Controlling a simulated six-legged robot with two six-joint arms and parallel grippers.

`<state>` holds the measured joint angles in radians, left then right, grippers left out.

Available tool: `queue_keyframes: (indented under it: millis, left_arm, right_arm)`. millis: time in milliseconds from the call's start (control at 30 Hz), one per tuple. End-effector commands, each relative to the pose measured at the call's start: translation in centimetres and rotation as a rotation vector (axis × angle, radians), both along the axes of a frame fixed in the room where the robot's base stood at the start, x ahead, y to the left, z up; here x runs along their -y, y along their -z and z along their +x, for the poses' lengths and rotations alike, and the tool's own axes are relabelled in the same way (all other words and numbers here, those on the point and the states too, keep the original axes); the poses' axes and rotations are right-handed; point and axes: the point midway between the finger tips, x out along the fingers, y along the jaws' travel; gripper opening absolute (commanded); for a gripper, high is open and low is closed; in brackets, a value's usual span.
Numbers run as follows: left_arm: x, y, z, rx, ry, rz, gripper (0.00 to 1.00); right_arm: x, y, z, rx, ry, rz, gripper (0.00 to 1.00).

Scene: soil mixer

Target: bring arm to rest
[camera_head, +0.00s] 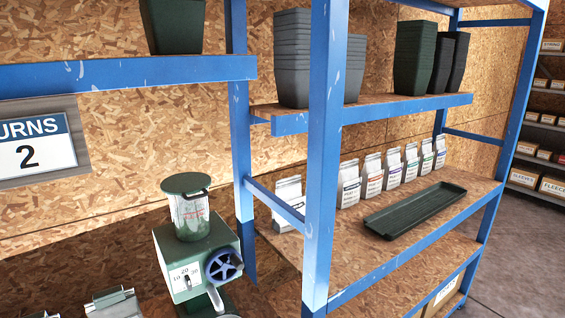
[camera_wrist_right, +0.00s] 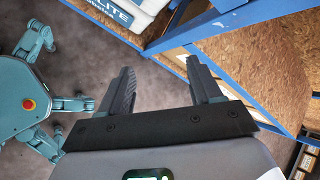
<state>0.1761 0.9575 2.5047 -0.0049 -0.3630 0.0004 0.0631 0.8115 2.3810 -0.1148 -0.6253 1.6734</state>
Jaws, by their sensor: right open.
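My right gripper (camera_wrist_right: 163,92) shows in the right wrist view with its two dark fingers spread apart and nothing between them. It hangs over the grey floor, near a blue shelf frame. My teal body and legs show at the left of that view. Neither gripper is in the head view, and my left gripper is in no view.
A blue shelf rack (camera_head: 324,150) holds stacked dark pots (camera_head: 292,58), several white bags (camera_head: 348,184) and a dark green tray (camera_head: 415,209). A green soil mixer (camera_head: 198,262) with a blue handwheel (camera_head: 224,265) stands left of it. Open floor (camera_head: 510,245) lies at the right.

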Motion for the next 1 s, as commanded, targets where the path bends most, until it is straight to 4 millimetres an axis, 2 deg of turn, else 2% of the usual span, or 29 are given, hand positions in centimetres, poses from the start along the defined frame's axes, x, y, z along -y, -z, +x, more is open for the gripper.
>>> queue_keyframes:
  millis: [33, 100, 200, 300, 433, 600, 1000]
  left_arm:
    - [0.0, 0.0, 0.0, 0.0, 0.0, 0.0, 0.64]
    - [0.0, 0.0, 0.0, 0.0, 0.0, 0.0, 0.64]
    - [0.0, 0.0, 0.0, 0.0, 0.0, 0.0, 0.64]
    - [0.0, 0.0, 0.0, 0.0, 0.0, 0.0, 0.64]
    - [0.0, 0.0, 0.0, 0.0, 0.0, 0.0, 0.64]
    - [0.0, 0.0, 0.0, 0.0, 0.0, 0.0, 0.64]
    - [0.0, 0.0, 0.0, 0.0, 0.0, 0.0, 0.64]
  right_arm:
    - [0.7, 2.8, -3.2, -0.07, -0.111, -0.077, 0.64]
    - [1.1, 5.1, -6.8, -0.122, -0.306, -0.171, 0.64]
    - [1.1, 6.9, -11.2, -0.146, -0.618, -0.268, 0.64]
    - [0.7, 7.4, -13.9, -0.105, -0.926, -0.342, 0.64]
    - [0.6, 7.3, -15.4, -0.016, -1.229, -0.411, 0.64]
    - [0.5, 7.3, -15.7, 0.072, -1.428, -0.462, 0.64]
    - [0.5, 7.3, -15.6, 0.09, -1.455, -0.475, 0.64]
